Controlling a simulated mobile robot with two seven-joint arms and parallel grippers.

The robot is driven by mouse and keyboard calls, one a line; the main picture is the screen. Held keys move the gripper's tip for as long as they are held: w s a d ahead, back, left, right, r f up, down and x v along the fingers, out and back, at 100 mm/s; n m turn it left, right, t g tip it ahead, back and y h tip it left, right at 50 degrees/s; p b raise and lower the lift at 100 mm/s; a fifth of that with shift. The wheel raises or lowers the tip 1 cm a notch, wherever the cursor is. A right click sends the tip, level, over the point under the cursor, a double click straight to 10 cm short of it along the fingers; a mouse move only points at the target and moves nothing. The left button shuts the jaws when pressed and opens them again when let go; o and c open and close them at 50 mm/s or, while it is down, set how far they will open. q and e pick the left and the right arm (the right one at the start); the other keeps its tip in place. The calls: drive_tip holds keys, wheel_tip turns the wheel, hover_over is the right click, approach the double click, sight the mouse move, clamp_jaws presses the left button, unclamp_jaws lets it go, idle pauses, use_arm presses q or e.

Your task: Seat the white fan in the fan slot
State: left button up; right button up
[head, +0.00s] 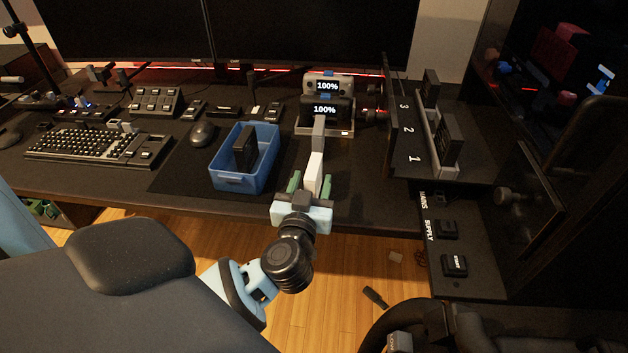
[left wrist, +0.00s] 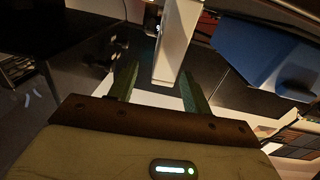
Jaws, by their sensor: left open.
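My left gripper (head: 309,181) is at the front edge of the dark desk, its green fingers pointing away from me. It is open. A white bar-shaped piece (head: 314,168) stands between the fingers; in the left wrist view, the white piece (left wrist: 174,45) reaches between the green fingers with gaps on both sides. I cannot tell whether it is the white fan. A grey bar (head: 319,132) shows just beyond it, towards a dock with two "100%" displays (head: 325,109). I cannot make out a fan slot for certain. My right gripper is not in view.
A blue bin (head: 232,182) holding a dark block stands left of the gripper. A rack numbered 1 to 3 (head: 408,130) holds dark blocks on the right. A keyboard (head: 95,145) and mouse (head: 202,134) lie left. A black rim (head: 378,320) is at lower right.

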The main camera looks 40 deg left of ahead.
sight(313, 166)
use_arm(q)
drive_tip(key=b+x, duration=0.1)
drive_tip(key=x, duration=0.3)
drive_tip(key=shift+w+a+r, duration=0.1)
drive_tip(key=shift+w+a, duration=0.05)
drive_tip(key=shift+a, duration=0.1)
drive_tip(key=shift+w+a, duration=0.15)
drive_tip(key=shift+w, duration=0.15)
drive_tip(key=shift+r, duration=0.1)
clamp_jaws()
